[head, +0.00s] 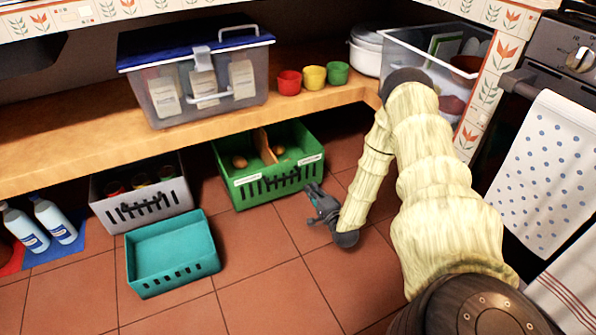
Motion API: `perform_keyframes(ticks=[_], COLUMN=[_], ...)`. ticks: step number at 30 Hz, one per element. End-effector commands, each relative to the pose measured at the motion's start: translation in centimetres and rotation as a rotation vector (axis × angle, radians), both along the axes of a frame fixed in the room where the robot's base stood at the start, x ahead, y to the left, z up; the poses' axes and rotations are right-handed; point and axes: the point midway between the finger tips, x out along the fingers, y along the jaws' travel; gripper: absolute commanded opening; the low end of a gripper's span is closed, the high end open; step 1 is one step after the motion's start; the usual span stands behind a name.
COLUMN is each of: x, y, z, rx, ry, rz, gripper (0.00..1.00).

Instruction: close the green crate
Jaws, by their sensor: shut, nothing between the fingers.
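The green crate (252,198) is on the tiled floor, its back part under the wooden shelf and its front sticking out. It is open at the top, with a divider and a few brown round items (239,161) inside. Pale labels and dark slots mark its front wall. My gripper (316,204) is shut and empty, low over the floor just right of the crate's front right corner. I cannot tell whether it touches the crate. My arm comes down from the right.
A grey crate (125,213) stands left of the green one, and an empty teal crate (170,283) lies in front. Bottles (55,221) stand far left. The shelf (300,104) overhangs, bearing a lidded box (176,108) and cups. Floor in front of the gripper is clear.

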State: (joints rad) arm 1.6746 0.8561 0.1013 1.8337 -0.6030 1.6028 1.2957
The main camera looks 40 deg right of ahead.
Motion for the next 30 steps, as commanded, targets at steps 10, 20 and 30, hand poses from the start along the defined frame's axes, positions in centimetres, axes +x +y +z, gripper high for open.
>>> perform_keyframes(ticks=[10, 20, 30], x=[2.5, 7.8, 12.2], y=[-1.5, -2.7, -3.8], z=[0.0, -0.1, -0.1], rx=[0.012, 0.011, 0.012], ry=[-0.034, -0.031, -0.029], rz=[-0.008, -0.009, -0.009], gripper=[0.00, 0.00, 0.00])
